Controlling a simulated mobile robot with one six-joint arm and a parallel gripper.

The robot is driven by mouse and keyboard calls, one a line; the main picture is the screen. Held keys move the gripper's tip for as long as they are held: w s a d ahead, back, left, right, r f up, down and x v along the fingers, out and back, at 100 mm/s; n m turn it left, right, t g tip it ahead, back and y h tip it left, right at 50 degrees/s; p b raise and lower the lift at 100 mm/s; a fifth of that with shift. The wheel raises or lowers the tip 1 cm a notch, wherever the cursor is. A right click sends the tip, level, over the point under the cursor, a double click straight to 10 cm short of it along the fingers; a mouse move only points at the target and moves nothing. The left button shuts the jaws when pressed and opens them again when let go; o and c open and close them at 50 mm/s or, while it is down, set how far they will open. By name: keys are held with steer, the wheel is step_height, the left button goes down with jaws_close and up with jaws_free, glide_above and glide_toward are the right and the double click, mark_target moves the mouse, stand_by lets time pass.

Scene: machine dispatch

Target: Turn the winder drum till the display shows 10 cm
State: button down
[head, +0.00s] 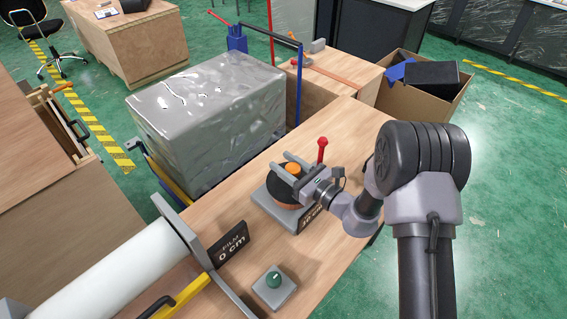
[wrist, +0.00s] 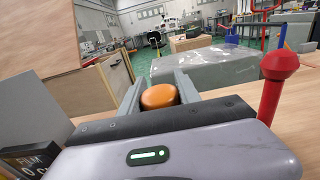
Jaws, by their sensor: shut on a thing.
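The winder drum (head: 284,194) is a dark round body on a grey base on the wooden bench. An orange knob (head: 291,168) stands on top of it. My gripper (head: 290,164) is shut on the orange knob from the right. In the wrist view the orange knob (wrist: 158,97) sits between my two grey fingers. A black display (head: 231,243) reads "FILM 0 cm". A second dark plate (head: 311,218) at the drum's base is partly hidden by my gripper and seems to read "10 cm".
A red-knobbed lever (head: 322,149) stands close behind my gripper. A white film roll (head: 115,285) lies at left. A grey wrapped block (head: 210,115) stands beyond the bench. An open carton (head: 408,106) is at back right.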

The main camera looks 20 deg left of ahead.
steer(key=shift+w+m+t+h, duration=0.1)
steer(key=shift+m+t+h, duration=0.5)
steer(key=shift+t, duration=0.4)
steer(key=shift+d+m+t, duration=0.1)
steer(key=shift+m+t, duration=0.2)
steer(key=c, duration=0.9)
jaws_free()
steer(key=p+v, duration=0.1)
steer(key=v, duration=1.6)
steer(key=shift+d+r, duration=0.1)
steer(key=shift+d, duration=0.1)
